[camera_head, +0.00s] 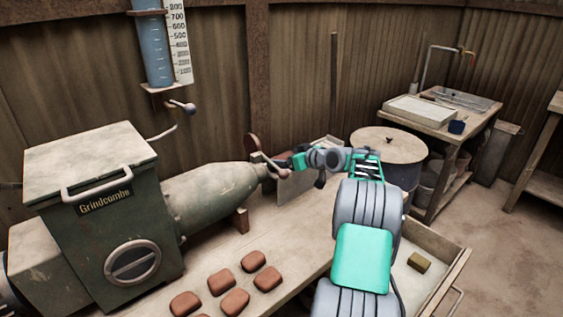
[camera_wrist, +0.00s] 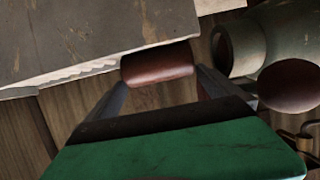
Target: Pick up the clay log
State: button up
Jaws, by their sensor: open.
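The clay log (camera_wrist: 157,64) is a short red-brown roll in the upper middle of the wrist view. My gripper (camera_wrist: 161,80) is open, with one finger near each end of the log. Whether the fingers touch it I cannot tell. In the head view my gripper (camera_head: 284,167) is by the mouth of the grey-green clay machine (camera_head: 210,192). The log is not clearly made out there. The machine's nozzle (camera_wrist: 240,46) is right of the log in the wrist view.
A round brown cap (camera_wrist: 290,85) hangs beside the nozzle. A pale-edged dark slab (camera_wrist: 85,38) lies against the log's left side. Several brown clay blocks (camera_head: 235,301) lie on the bench (camera_head: 290,250). An open drawer (camera_head: 440,285) and a drum (camera_head: 385,150) are at right.

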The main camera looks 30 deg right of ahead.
jog(key=shift+c, duration=0.6)
jog(key=c, duration=1.5)
jog(key=shift+r, duration=0.15)
